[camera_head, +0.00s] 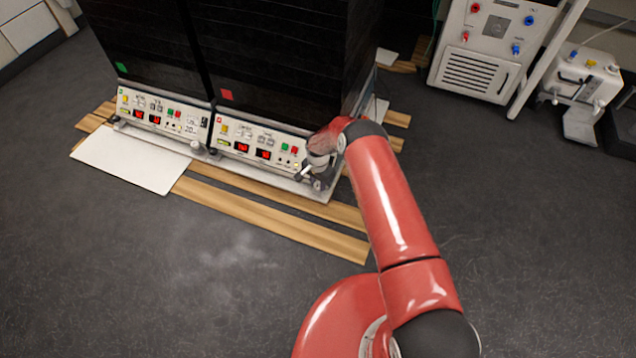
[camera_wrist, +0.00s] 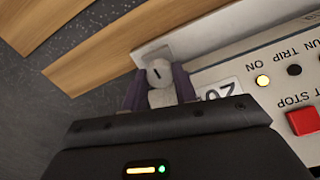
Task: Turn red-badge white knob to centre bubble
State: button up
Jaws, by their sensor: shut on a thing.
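In the head view my gripper (camera_head: 311,175) is at the panel's right end, at the lower corner, and partly covers that area. In the wrist view the white knob (camera_wrist: 159,73), with a short dark mark on its face, sits between my two fingers, and my gripper is shut on it. I cannot make out the bubble in either view.
The green-badge unit (camera_head: 155,112) stands directly left. Wooden planks (camera_head: 270,216) and a white board (camera_head: 132,160) lie in front on the dark floor. In the wrist view a red stop button (camera_wrist: 303,121) is right of the knob. A white machine (camera_head: 485,45) stands at the back right.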

jog(key=shift+f+n+b, duration=0.1)
jog(key=shift+n+b, duration=0.2)
jog(key=shift+b, duration=0.1)
jog(key=shift+f+n+b, duration=0.15)
jog(key=shift+n+b, duration=0.35)
jog(key=shift+b, duration=0.35)
jog(key=n+b, duration=0.2)
jog(key=b, duration=0.1)
jog(key=shift+r+n+b, duration=0.2)
jog(key=shift+n+b, duration=1.9)
jog(key=shift+n, duration=0.7)
jog(key=o, duration=1)
jog(key=shift+c, duration=0.2)
jog(key=shift+d+r, duration=0.1)
